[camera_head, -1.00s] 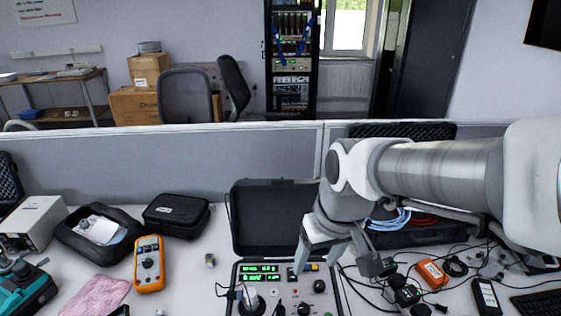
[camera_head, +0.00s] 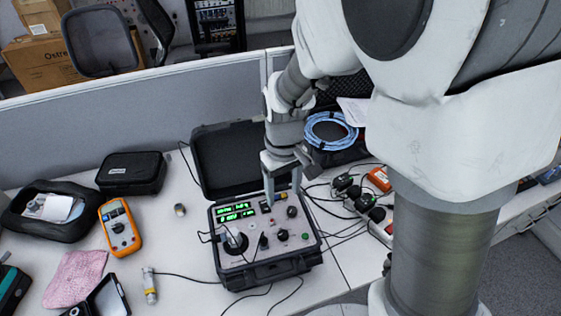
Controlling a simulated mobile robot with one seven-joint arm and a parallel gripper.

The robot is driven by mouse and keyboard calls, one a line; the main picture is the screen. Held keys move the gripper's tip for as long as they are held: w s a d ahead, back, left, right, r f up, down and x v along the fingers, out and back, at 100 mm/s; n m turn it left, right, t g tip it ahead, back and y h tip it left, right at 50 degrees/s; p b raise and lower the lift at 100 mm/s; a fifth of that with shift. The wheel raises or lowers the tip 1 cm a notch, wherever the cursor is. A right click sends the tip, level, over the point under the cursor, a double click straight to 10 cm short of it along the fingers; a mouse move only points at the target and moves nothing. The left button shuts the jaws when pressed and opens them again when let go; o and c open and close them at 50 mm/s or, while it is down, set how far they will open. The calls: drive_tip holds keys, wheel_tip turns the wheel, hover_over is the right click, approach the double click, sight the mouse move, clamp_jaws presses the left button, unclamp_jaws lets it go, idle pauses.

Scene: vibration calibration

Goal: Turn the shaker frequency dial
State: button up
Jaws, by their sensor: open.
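The shaker unit (camera_head: 256,266) is an open black case with a light control panel, a raised lid behind it and green lit displays (camera_head: 236,212). The panel carries a dark knob (camera_head: 292,212) at the right, another dark knob (camera_head: 264,241) lower down and a small green control (camera_head: 282,235). I cannot tell which one is the frequency dial. My gripper (camera_head: 281,190) is open and points down over the back right of the panel, just behind the right knob. Whether it touches anything is unclear.
An orange multimeter (camera_head: 119,229), a black pouch (camera_head: 132,173), a pink cloth (camera_head: 75,279) and a small cylinder with a cable (camera_head: 150,287) lie left of the unit. Cables and plugs (camera_head: 360,198) clutter the right. A grey partition (camera_head: 110,125) stands behind.

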sight(283, 233)
wheel_tip(283, 233, down, 17)
drive_tip(key=shift+f+b, duration=0.1)
drive_tip(key=shift+b, duration=0.55)
drive_tip(key=shift+c, duration=0.4)
clamp_jaws()
